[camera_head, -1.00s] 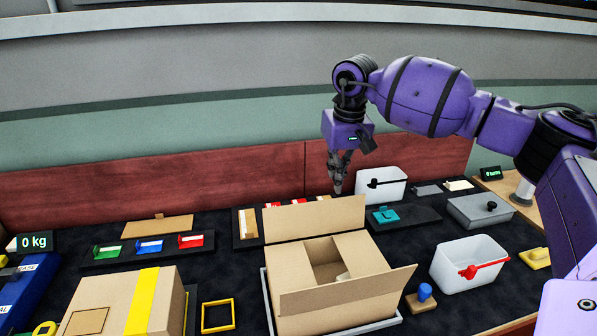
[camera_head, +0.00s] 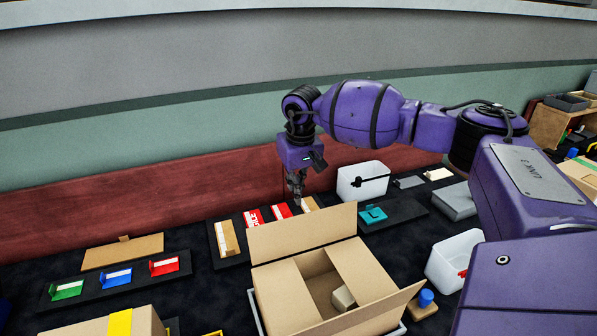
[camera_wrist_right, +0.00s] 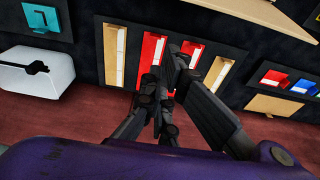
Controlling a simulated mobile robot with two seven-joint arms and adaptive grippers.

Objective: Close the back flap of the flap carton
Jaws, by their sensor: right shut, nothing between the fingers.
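The flap carton (camera_head: 290,280) stands open in the head view, on a pale tray (camera_head: 404,328). Its back flap (camera_head: 302,232) stands up and leans back. A front flap (camera_head: 380,316) sticks outward, and a small beige item (camera_head: 343,298) lies inside. My right gripper (camera_head: 297,200) is shut and empty, pointing down behind the back flap and above it, apart from it. In the right wrist view the closed fingers (camera_wrist_right: 165,110) hang over the red pieces, and a cardboard edge (camera_wrist_right: 265,18) shows at the top right. My left gripper is not in view.
Behind the carton lies a dark rack with red pieces (camera_head: 253,218) and a tan piece (camera_head: 228,239). A white bin (camera_head: 362,180) stands behind right, another white bin (camera_head: 449,262) at right. A taped carton (camera_head: 110,326) stands front left.

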